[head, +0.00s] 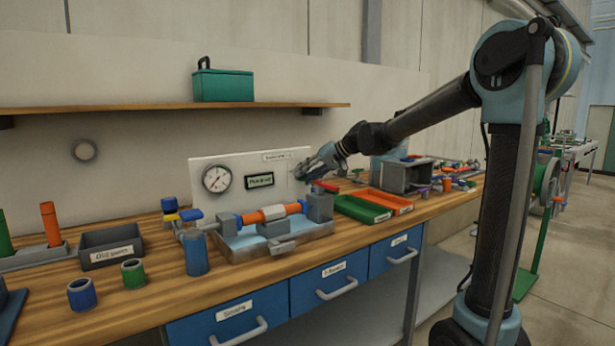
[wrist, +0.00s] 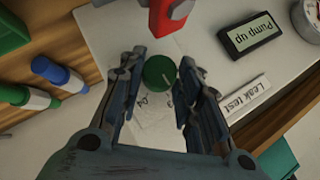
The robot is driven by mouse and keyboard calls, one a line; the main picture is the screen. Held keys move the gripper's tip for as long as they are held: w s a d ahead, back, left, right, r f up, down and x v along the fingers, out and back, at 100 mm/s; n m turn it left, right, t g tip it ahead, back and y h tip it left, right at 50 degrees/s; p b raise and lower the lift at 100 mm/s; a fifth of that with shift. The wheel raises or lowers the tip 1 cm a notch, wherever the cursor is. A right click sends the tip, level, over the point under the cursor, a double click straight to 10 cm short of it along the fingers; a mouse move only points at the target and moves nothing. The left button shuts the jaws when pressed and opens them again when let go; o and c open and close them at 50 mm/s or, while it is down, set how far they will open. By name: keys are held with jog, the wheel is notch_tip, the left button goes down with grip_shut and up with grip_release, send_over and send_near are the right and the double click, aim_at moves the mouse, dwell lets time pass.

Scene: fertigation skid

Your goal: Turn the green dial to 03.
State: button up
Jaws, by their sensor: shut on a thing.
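The green dial (wrist: 159,72) sits on the white panel (wrist: 97,27) and shows between my fingers in the wrist view. A pale pointer line on its face points to the lower right of that picture. Faint upside-down numbers are on the panel just below the dial; I cannot read them surely. My gripper (wrist: 160,88) is shut on the dial, one finger on each side. In the head view my gripper (head: 314,168) is at the right end of the panel (head: 203,161) and hides the dial.
A red part (wrist: 168,14) is close beyond the dial. The panel also bears a "Pump up" display (wrist: 250,35), a "Leak test" label (wrist: 246,98) and a gauge (head: 217,178). Pipework in a grey tray (head: 290,246) stands in front. Green and orange bins (head: 362,209) are at right.

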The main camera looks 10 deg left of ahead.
jog(key=shift+d+f, duration=0.1)
jog(key=shift+f, duration=0.05)
jog(key=o, duration=1)
jog(key=shift+w, duration=0.1)
jog(key=v, duration=1.2)
jog(key=shift+w, duration=0.1)
